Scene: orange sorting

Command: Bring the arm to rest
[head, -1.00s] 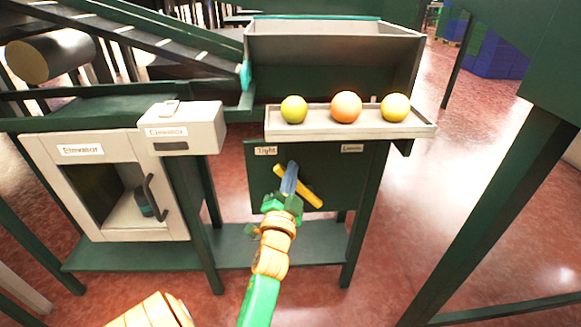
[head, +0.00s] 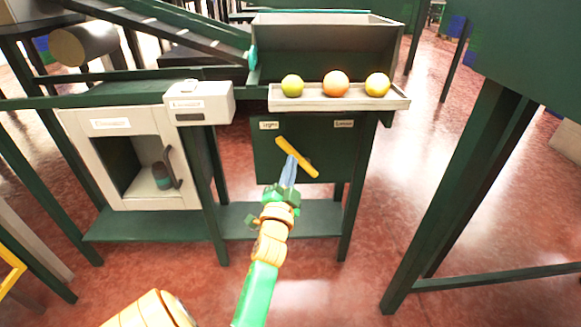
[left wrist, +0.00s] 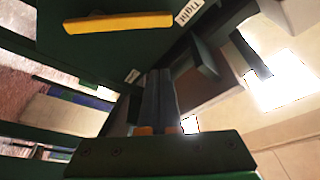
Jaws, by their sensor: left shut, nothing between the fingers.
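My left gripper (head: 289,170) is in front of the dark green panel (head: 262,160) under the tray. Its fingers are shut and empty. In the head view the fingertips appear just below the yellow handle (head: 297,157), which is set at a slant on the panel. In the left wrist view the yellow handle (left wrist: 118,22) shows above and apart from the closed fingers (left wrist: 160,98). A label by the handle reads "Tight" (left wrist: 188,12). My right gripper is in neither view.
A white cabinet (head: 82,140) with an open front stands left, with a dark item (head: 162,176) inside. Green legs (head: 455,185) stand right; open floor lies between.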

